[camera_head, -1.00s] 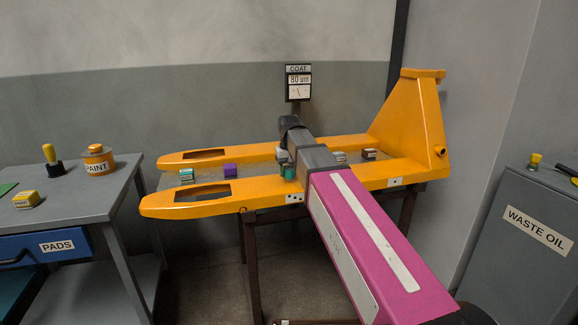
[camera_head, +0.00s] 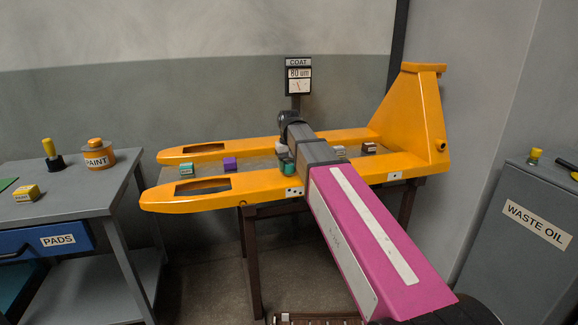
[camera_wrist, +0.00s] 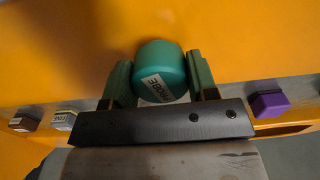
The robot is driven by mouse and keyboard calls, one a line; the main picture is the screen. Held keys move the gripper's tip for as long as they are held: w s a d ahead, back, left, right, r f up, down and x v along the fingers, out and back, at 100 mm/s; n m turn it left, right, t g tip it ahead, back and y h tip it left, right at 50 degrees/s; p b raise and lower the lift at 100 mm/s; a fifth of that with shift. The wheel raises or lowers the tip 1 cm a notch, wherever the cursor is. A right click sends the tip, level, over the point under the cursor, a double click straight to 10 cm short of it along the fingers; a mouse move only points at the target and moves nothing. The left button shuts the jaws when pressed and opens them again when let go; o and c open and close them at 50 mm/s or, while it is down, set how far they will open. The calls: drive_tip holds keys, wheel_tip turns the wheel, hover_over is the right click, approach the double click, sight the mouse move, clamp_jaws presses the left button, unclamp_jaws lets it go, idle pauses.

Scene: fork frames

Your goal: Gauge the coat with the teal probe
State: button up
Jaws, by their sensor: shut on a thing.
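The teal probe (camera_wrist: 160,70) is a round teal cylinder with a white label. My gripper (camera_wrist: 160,80) is shut on it, one green finger on each side. In the head view the probe (camera_head: 287,165) shows just left of my dark wrist, over the near fork of the orange pallet-truck frame (camera_head: 423,115). Orange paint fills the wrist view behind the probe; I cannot tell whether the probe touches it. The COAT gauge (camera_head: 299,75) stands on a post behind the frame and reads 80 um. The probe's far end is hidden.
Between the forks sit a teal block (camera_head: 186,168), a purple block (camera_head: 230,164), a pale block (camera_head: 339,151) and a brown block (camera_head: 369,147). A grey bench (camera_head: 75,205) with a paint pot (camera_head: 97,158) stands left. A WASTE OIL cabinet (camera_head: 535,235) stands right.

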drive_tip(key=shift+f, duration=0.45)
idle(1.2)
drive_tip(key=shift+r, duration=3.55)
